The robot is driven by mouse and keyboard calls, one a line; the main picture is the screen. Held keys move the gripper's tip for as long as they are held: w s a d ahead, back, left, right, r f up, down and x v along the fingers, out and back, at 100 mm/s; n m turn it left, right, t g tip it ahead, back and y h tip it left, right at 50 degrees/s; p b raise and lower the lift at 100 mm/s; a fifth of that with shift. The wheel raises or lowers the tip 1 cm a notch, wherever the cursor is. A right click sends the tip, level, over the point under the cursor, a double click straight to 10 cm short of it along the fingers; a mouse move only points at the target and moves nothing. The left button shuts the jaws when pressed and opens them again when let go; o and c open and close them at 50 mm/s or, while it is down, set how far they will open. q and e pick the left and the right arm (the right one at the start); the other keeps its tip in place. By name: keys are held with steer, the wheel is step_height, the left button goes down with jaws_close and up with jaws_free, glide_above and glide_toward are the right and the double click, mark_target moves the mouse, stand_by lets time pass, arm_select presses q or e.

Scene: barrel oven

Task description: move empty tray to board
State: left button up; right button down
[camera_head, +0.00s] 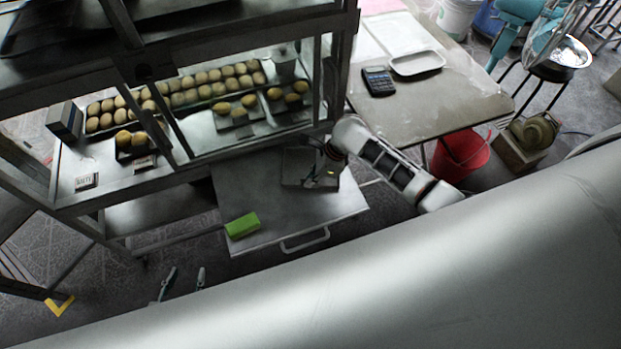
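A small dark, empty tray (292,166) is over the back right part of the grey pull-out board (262,205). I cannot tell whether it rests on the board or is held just above it. My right gripper (323,178) reaches in from the right and overlaps the tray's right side; its fingers are too small and dark to tell whether they grip it. My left gripper (184,278) is low at the left, in front of the board, with its two fingertips apart and nothing between them.
A green block (242,226) lies at the board's front left, and a handle (305,241) is on its front edge. A glass cabinet behind holds trays of buns (205,83). At right, a table (430,110) carries a calculator (378,80) and white tray (417,64).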

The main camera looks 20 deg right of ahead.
steer(key=shift+f, duration=0.1)
steer(key=c, duration=2.2)
jaws_free()
steer(key=shift+c, duration=0.2)
